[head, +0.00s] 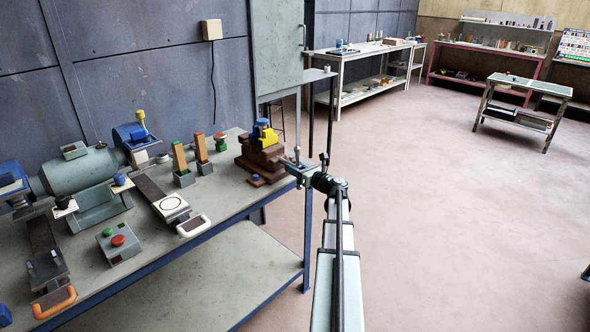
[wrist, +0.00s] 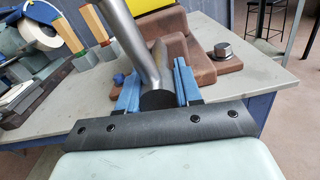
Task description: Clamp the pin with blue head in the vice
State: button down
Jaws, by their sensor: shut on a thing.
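The vice (head: 262,160) is a stepped, brown-red body on the bench's right end. Its upper part carries yellow and blue pieces (head: 264,133); at this size I cannot tell which of them is a pin with a blue head. The vice's brown body (wrist: 190,45) also shows just beyond my gripper in the wrist view. My gripper (wrist: 157,92) has blue fingers shut on a grey metal bar (wrist: 150,65), apparently the vice handle. The bar rises between the fingers and leans up to the left. In the head view my gripper (head: 298,166) is at the vice's right side, by the bench edge.
On the bench (head: 235,195) stand a grey-green grinder (head: 80,171), two orange posts (head: 180,157) in grey bases, and a button box (head: 118,243) with red and green buttons. A grey cabinet (head: 277,45) stands behind the vice. The floor to the right is open.

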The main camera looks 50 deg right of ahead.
jog(key=shift+f+m, duration=0.1)
jog(key=shift+m, duration=0.4)
jog(key=shift+a+m, duration=0.15)
jog(key=shift+m, duration=3.5)
jog(key=shift+a+m, duration=0.1)
jog(key=shift+m, duration=3.55)
jog(key=c, duration=0.8)
grip_release()
jog(key=shift+s+d+r, duration=0.1)
jog(key=shift+r, duration=0.1)
jog(key=s, duration=1.3)
jog(key=shift+s, duration=0.35)
